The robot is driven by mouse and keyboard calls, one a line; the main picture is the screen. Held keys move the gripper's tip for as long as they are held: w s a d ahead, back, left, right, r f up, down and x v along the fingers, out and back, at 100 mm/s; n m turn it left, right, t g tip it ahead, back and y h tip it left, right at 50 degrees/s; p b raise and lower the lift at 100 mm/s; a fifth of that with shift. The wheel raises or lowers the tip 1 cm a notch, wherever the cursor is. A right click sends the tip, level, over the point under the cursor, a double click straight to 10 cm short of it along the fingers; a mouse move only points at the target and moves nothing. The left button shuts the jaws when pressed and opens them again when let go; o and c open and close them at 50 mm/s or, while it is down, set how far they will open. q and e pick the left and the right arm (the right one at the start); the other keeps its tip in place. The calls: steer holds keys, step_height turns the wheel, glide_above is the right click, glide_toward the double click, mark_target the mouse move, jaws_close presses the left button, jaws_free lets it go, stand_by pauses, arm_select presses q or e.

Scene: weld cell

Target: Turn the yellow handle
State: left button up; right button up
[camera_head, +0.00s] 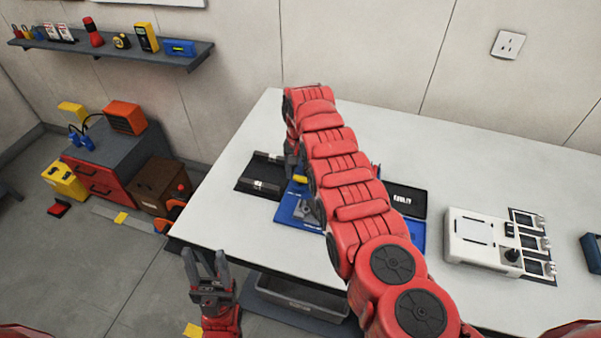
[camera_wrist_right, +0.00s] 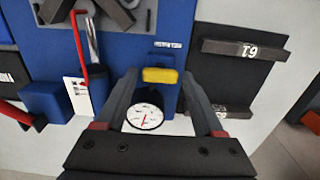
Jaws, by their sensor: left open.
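The yellow handle (camera_head: 300,179) is a small bar on the blue fixture (camera_head: 287,211) on the white table, partly hidden by my right arm. In the right wrist view the yellow handle (camera_wrist_right: 160,75) lies crosswise between the tips of my right gripper (camera_wrist_right: 159,82). The fingers are spread, with a gap visible on each side of the handle. In the head view my right gripper (camera_head: 292,163) is mostly hidden behind its own arm. My left gripper (camera_head: 208,268) is open and empty, pointing up in front of the table's left edge.
A round white gauge (camera_wrist_right: 145,116) sits near the handle, between the fingers. A white device (camera_head: 480,240) is on the table's right; a grey bin (camera_head: 300,300) is below.

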steer(key=c, duration=1)
